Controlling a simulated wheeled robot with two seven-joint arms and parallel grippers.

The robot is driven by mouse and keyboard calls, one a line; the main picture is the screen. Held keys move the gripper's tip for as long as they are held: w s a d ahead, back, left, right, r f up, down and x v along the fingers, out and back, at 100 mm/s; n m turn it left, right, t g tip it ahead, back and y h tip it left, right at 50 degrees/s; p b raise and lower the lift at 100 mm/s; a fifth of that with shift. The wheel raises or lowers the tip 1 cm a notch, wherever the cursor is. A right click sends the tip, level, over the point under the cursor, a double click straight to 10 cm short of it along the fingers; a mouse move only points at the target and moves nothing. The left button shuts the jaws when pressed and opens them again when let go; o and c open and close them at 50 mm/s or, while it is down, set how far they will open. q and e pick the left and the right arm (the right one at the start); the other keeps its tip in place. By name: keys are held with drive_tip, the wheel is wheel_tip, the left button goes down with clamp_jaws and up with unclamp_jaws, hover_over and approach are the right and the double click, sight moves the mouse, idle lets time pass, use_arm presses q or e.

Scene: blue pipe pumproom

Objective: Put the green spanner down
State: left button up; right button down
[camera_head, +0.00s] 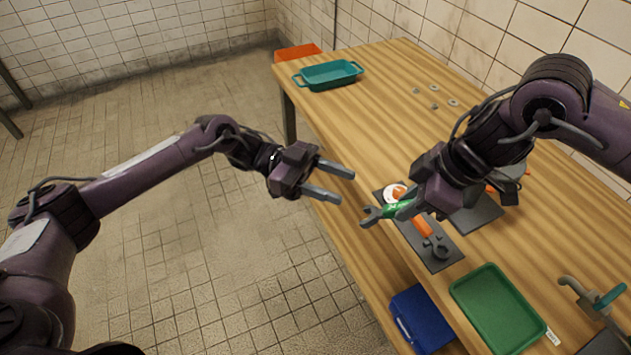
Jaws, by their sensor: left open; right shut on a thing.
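The green spanner (388,212) has a grey open-ended head pointing left and a green handle. My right gripper (402,210) is shut on its handle and holds it over the dark mat (440,262) on the wooden table. Part of the handle is hidden by the gripper. I cannot tell how high the spanner is above the mat. My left gripper (345,183) is open and empty, left of the spanner, near the table's left edge.
An orange-handled tool (424,228) and a white round item (391,193) lie by the spanner. A green tray (497,311) and blue bin (422,318) are in front. A teal tray (328,75) stands at the back. A teal-handled tool (600,300) is at right.

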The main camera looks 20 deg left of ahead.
sight(392, 206)
use_arm(q)
drive_tip(key=shift+n+t, duration=0.5)
drive_tip(key=shift+t, duration=0.3)
drive_tip(key=d, duration=0.3)
drive_tip(key=s+d, duration=0.1)
drive_tip(key=d, duration=0.4)
drive_tip(key=shift+s+d+f, duration=0.35)
drive_tip(key=shift+c, duration=0.2)
drive_tip(key=c, duration=0.9)
drive_tip(key=o, duration=0.9)
drive_tip(key=shift+o, duration=0.2)
drive_tip(key=w+a, duration=0.1)
drive_tip(key=a, duration=1.1)
drive_tip(key=shift+w, duration=0.1)
use_arm(e)
drive_tip(key=c, duration=1.2)
unclamp_jaws()
